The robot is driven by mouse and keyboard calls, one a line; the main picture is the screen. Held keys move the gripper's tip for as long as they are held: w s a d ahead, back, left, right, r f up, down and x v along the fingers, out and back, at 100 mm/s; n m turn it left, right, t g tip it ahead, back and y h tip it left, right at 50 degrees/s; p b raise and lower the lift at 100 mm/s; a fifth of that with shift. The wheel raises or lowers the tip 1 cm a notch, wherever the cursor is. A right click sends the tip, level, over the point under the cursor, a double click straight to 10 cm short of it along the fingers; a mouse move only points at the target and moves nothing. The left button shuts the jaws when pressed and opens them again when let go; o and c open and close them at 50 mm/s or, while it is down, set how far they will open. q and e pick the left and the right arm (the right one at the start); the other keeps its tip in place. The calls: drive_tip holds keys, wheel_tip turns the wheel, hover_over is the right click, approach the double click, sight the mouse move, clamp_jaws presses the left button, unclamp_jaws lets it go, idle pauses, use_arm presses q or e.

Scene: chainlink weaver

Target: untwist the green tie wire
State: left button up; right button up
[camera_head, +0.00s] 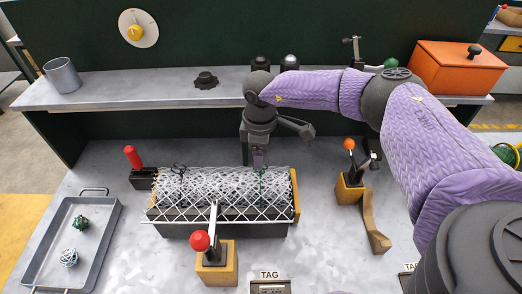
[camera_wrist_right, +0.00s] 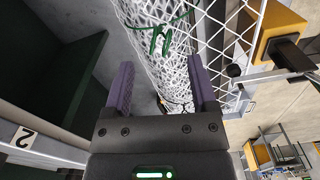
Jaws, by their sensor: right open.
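The green tie wire (camera_head: 262,185) is on the right part of the white chain-link mesh roll (camera_head: 215,185). In the right wrist view the green wire (camera_wrist_right: 160,40) shows as a looped, twisted piece against the mesh (camera_wrist_right: 150,65), just beyond the fingertips. My right gripper (camera_head: 258,165) points down over the mesh near the green wire. In the wrist view its two purple fingers (camera_wrist_right: 161,62) are wide apart, and nothing is clearly held between them. Whether a finger touches the mesh cannot be told. My left gripper is out of view.
A dark tie wire (camera_head: 179,168) is on the mesh's left part. A red-knobbed lever (camera_head: 200,242) stands in front, and an orange-knobbed lever (camera_head: 349,145) at right. A grey tray (camera_head: 106,222) holds a green and a pale wire ball. The shelf (camera_head: 155,88) is behind.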

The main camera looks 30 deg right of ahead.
drive_tip(key=m+p, duration=0.2)
drive_tip(key=p, duration=0.2)
drive_tip(key=r+m+p, duration=0.1)
drive_tip(key=m+p, duration=0.1)
drive_tip(key=p, duration=0.1)
drive_tip(key=shift+p, duration=0.4)
wheel_tip(320, 180, down, 5)
drive_tip(key=b, duration=0.3)
drive_tip(key=shift+r, duration=0.15)
drive_tip(key=shift+f+b, duration=0.3)
drive_tip(key=shift+b, duration=0.05)
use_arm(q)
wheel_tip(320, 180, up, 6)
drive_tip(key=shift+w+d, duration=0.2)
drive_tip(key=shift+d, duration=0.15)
use_arm(e)
drive_tip(key=shift+r, duration=0.1)
clamp_jaws()
drive_tip(key=n, duration=0.3)
drive_tip(key=shift+n, duration=0.4)
drive_tip(key=n, duration=0.3)
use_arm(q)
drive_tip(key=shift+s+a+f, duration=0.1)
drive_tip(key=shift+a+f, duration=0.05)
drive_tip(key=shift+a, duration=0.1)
use_arm(e)
drive_tip(key=n, duration=0.5)
